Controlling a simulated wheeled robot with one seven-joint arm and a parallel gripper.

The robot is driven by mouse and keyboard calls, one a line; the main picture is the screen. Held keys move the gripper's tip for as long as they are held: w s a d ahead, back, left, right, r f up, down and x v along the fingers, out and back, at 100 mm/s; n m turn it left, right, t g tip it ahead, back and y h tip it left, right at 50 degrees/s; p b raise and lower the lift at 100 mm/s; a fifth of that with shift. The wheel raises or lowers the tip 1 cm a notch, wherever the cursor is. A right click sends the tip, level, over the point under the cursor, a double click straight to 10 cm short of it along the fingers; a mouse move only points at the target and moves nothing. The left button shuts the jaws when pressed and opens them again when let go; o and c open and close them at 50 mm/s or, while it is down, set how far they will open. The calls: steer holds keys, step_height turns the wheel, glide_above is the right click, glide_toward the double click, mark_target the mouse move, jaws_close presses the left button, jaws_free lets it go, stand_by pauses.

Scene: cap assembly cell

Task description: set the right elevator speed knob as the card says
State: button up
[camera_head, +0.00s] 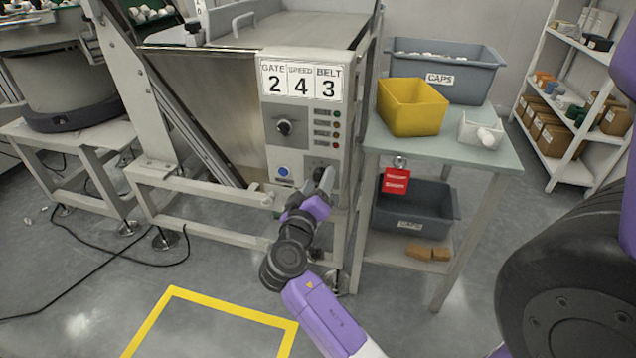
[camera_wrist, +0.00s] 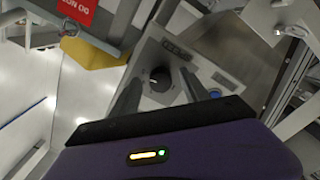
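The black speed knob (camera_head: 284,127) sits on the grey control panel (camera_head: 300,155) at the front of the machine. It also shows in the wrist view (camera_wrist: 160,78); a small pale mark is on it, but its setting is too small to read. The card (camera_head: 301,81) above it reads GATE 2, SPEED 4, BELT 3. My gripper (camera_head: 323,176) is in front of the lower right of the panel, below and to the right of the knob. In the wrist view my gripper (camera_wrist: 160,84) is open and empty, its fingers apart, with the knob seen between them.
A blue button (camera_head: 283,171) is low on the panel, with several indicator lights to the knob's right. A red tag (camera_head: 396,181) hangs from the side table (camera_head: 440,147), which bears a yellow bin (camera_head: 411,110) and a grey CAPS crate (camera_head: 470,75). Open floor lies in front.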

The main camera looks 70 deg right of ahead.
jaws_close()
steer(key=shift+r, duration=0.1)
steer(key=shift+r+n+p, duration=0.1)
steer(key=shift+n+p, duration=0.6)
steer(key=shift+p, duration=0.1)
steer(key=n+p, duration=0.2)
steer(key=n, duration=0.1)
steer(key=shift+p, duration=0.35)
steer(key=shift+n+p, duration=1.35)
steer(key=shift+n, duration=0.35)
steer(key=shift+o, duration=0.4)
jaws_free()
